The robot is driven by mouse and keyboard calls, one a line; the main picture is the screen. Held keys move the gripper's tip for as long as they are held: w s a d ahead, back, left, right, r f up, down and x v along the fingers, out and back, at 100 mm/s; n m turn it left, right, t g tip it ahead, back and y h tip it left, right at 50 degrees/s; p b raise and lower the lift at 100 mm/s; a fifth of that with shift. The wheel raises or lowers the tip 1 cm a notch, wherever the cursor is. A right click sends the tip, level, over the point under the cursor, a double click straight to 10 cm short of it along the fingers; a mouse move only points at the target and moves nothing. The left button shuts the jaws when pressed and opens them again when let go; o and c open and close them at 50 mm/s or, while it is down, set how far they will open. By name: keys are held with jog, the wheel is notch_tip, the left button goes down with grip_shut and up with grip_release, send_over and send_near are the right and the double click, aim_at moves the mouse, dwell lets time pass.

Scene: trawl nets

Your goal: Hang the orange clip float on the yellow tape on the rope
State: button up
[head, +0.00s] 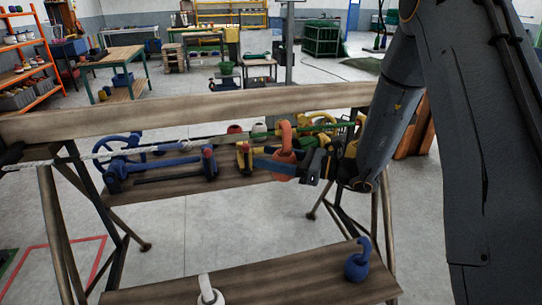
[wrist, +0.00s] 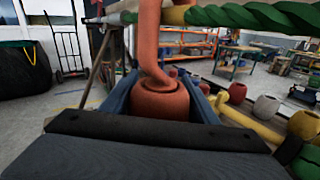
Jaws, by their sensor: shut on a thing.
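The orange clip float (wrist: 155,98) sits upright between the two blue fingers of my gripper (wrist: 160,88), which is shut on its round body. In the head view the float (head: 284,157) is held at the rope, above the upper plank. Its hook rises to the rope (wrist: 255,14), and the hook's top is cut off in the wrist view.
A blue float (head: 357,264) and a white float (head: 208,294) stand on the low front plank (head: 270,280). Blue clamp-like hardware (head: 160,170) lies left of my gripper. A wooden beam (head: 190,110) runs behind the rope. Several other floats, one yellow (wrist: 258,126), show beyond my gripper.

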jog(key=shift+f, duration=0.2)
jog(key=o, duration=1.1)
jog(key=shift+o, duration=0.2)
